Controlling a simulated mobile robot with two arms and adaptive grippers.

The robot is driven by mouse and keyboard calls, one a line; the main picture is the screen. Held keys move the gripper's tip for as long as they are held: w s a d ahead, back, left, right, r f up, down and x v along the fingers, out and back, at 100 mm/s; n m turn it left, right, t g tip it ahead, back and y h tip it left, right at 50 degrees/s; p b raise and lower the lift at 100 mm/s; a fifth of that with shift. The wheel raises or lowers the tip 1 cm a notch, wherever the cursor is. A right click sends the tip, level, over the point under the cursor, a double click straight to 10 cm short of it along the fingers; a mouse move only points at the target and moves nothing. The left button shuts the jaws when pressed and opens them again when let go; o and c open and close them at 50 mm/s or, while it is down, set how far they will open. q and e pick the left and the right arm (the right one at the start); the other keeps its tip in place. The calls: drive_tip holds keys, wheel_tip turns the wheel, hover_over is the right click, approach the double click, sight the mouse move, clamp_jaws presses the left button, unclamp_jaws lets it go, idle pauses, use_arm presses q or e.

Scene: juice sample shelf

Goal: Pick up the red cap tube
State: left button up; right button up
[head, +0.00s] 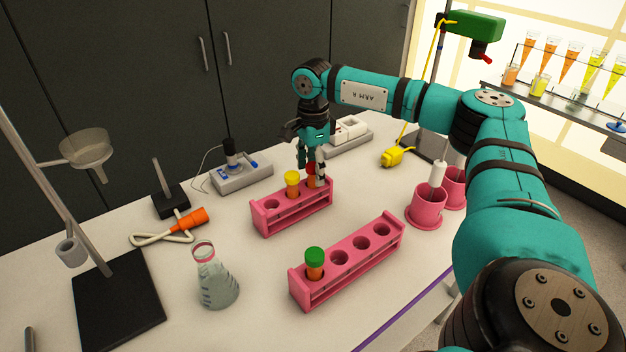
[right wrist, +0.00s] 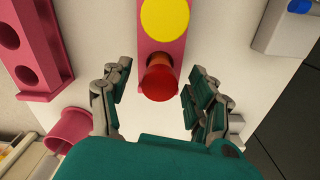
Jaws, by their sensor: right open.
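The red cap tube (head: 311,170) stands in the right end of the far pink rack (head: 266,225), beside a yellow cap tube (head: 292,184). My right gripper (head: 312,172) is over that end of the rack, pointing down, its fingers partly covering the red cap. In the right wrist view the red cap (right wrist: 159,82) lies between the two spread fingers of the right gripper (right wrist: 158,100), with a gap on each side. The yellow cap (right wrist: 165,16) is just beyond it. My left gripper is not in view.
A near pink rack (head: 345,272) holds a green cap tube (head: 314,263). A glass flask (head: 215,278) stands left of it. Pink cups (head: 427,207) stand at the right. A grey device (head: 240,178) is behind the far rack. White table is clear between the racks.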

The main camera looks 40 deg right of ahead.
drive_tip(key=shift+c, duration=0.3)
drive_tip(key=c, duration=1.1)
clamp_jaws()
